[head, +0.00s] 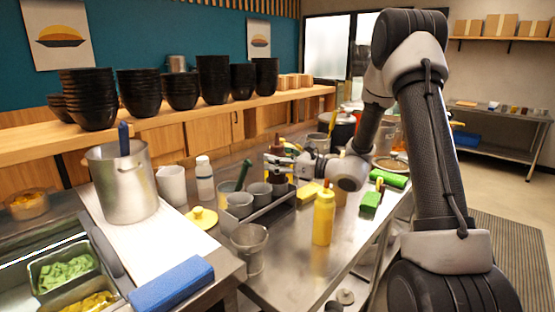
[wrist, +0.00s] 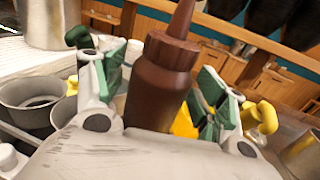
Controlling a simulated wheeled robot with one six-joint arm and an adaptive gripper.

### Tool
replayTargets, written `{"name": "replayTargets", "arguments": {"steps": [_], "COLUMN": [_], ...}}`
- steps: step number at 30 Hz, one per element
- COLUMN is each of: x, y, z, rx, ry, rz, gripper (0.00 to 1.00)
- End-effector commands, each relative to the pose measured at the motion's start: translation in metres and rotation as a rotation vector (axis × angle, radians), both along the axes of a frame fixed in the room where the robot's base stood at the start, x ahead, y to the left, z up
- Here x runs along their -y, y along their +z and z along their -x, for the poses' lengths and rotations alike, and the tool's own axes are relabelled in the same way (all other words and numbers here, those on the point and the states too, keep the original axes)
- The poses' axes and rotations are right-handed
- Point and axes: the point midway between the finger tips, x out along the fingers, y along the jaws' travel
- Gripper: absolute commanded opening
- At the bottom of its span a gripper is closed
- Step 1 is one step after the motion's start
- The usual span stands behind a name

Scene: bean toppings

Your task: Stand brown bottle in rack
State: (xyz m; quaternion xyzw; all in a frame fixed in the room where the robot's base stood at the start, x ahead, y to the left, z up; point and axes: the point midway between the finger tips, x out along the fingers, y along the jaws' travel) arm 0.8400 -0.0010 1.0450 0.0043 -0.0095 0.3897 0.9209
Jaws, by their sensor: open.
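The brown bottle (head: 277,150) stands upright near the far end of the rack; whether it is inside or just beyond it is unclear. In the wrist view the brown bottle (wrist: 158,88), with its ridged cap and pointed nozzle, is between the green-padded fingers of my gripper (wrist: 160,95). The fingers are open, one on each side of it. In the head view my gripper (head: 282,161) reaches in from the right at the bottle. The metal rack (head: 272,213) holds grey cups (head: 239,204); these cups also show at left in the wrist view (wrist: 35,100).
A yellow bottle (head: 323,218) stands right of the rack, and a metal cup (head: 249,247) in front of it. A large pot (head: 122,182), white containers (head: 172,184) and a yellow lid (head: 202,218) are on the left. Green-handled items (head: 370,200) lie right. Some steel counter in front is clear.

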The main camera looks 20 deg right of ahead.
Motion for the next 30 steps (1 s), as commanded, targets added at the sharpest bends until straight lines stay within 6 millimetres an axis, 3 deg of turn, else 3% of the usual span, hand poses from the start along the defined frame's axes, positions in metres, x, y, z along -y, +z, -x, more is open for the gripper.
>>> {"name": "replayTargets", "arguments": {"steps": [5, 18, 30], "x": [0.010, 0.076, 0.086], "y": [0.002, 0.000, 0.000], "z": [0.009, 0.072, 0.084], "rx": [-0.001, -0.001, 0.000], "ry": [-0.003, -0.004, 0.000], "rz": [0.000, -0.001, 0.000], "gripper": [0.71, 0.71, 0.71]}}
